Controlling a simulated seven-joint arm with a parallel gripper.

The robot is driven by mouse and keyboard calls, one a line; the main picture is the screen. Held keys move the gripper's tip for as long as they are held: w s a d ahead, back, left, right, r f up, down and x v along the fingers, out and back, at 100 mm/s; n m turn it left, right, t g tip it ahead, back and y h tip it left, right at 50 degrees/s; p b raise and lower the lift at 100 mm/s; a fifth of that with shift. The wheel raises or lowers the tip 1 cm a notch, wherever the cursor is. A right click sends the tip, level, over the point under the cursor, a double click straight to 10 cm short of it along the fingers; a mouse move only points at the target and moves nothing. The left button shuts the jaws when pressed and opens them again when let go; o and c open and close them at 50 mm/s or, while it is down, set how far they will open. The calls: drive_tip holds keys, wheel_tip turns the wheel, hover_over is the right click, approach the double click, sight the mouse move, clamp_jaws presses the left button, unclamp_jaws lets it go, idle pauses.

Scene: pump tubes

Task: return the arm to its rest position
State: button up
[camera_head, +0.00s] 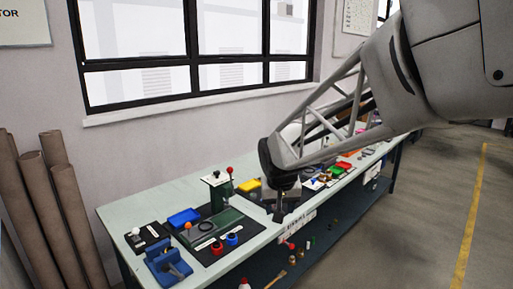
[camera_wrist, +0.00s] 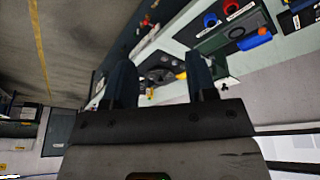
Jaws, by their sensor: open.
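My gripper (camera_head: 278,212) hangs in the air in front of the front edge of the workbench (camera_head: 130,212), pointing down. In the wrist view my gripper (camera_wrist: 163,75) shows two dark fingers spread apart with nothing between them. My arm reaches in from the upper right of the head view and hides part of the bench's middle.
On the bench stand a green press (camera_head: 218,190) with a red ball, a blue vise (camera_head: 167,264), a blue tray (camera_head: 184,217), and a red cup (camera_head: 217,248) beside a blue one (camera_head: 231,239). Brown tubes (camera_head: 44,205) lean at left. The floor (camera_head: 425,215) at right is clear.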

drive_tip(key=s+d, duration=0.4)
drive_tip(key=s, duration=0.6)
drive_tip(key=s+d, duration=0.4)
drive_tip(key=s, duration=0.5)
drive_tip(key=s+d, duration=0.4)
drive_tip(key=s, duration=0.6)
drive_tip(key=shift+s+d+f+m+g, duration=0.15)
drive_tip(key=shift+s+f+m+g, duration=0.15)
drive_tip(key=shift+m+g, duration=0.1)
idle(0.5)
